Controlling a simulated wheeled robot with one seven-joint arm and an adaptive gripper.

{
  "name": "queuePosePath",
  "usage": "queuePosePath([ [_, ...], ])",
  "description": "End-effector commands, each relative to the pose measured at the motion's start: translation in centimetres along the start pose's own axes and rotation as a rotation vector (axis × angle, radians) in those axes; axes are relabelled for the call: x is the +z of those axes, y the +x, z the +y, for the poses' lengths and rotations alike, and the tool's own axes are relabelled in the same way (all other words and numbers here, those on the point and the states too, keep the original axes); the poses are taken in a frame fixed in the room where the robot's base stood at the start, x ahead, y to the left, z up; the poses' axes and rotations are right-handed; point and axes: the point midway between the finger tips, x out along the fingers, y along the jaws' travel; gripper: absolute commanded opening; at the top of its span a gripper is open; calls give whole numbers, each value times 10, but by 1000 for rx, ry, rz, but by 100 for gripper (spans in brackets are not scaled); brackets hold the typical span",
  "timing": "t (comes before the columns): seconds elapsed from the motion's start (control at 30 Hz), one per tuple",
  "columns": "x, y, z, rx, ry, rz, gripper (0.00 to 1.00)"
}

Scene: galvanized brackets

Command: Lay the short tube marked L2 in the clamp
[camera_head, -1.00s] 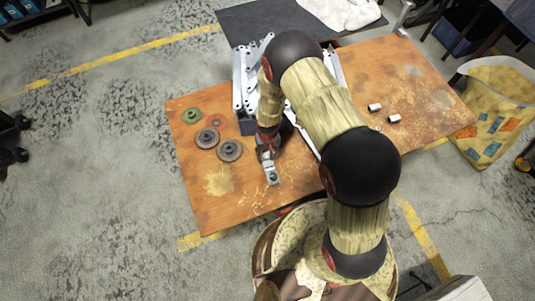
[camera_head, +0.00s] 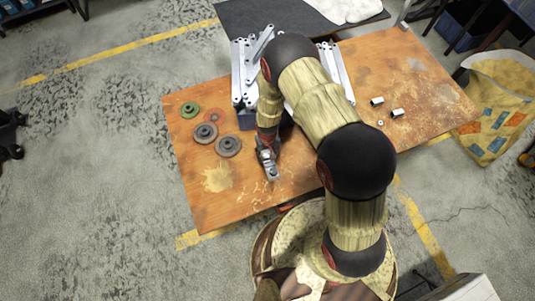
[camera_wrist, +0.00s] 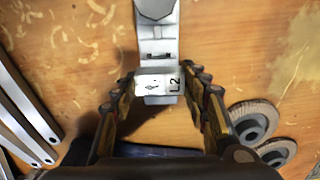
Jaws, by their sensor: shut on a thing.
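The short pale tube (camera_wrist: 157,82) shows the mark L2 in the wrist view. It lies crosswise between my fingertips. My gripper (camera_wrist: 162,88) is shut on it; in the head view my gripper (camera_head: 267,152) points down at the near left of the table. The grey metal clamp (camera_wrist: 157,35) runs up from behind the tube in the wrist view, with a rounded head at its far end. The clamp also shows in the head view (camera_head: 272,174), just below my gripper. The tube overlaps the clamp's near end; I cannot tell whether it rests in it.
Long grey bars (camera_head: 238,75) lie behind. Two short tubes (camera_head: 397,113) and a small nut-like piece lie at the right. The table's front left is clear.

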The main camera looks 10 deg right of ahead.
Motion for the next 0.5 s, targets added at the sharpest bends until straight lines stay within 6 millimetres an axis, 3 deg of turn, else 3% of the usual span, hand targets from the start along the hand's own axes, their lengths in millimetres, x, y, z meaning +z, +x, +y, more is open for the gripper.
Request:
queuePosePath([
  [0.37, 0, 0, 0, 0, 0, 1, 19],
  [0.4, 0, 0, 0, 0, 0, 1, 46],
  [0.5, 0, 0, 0, 0, 0, 1, 52],
])
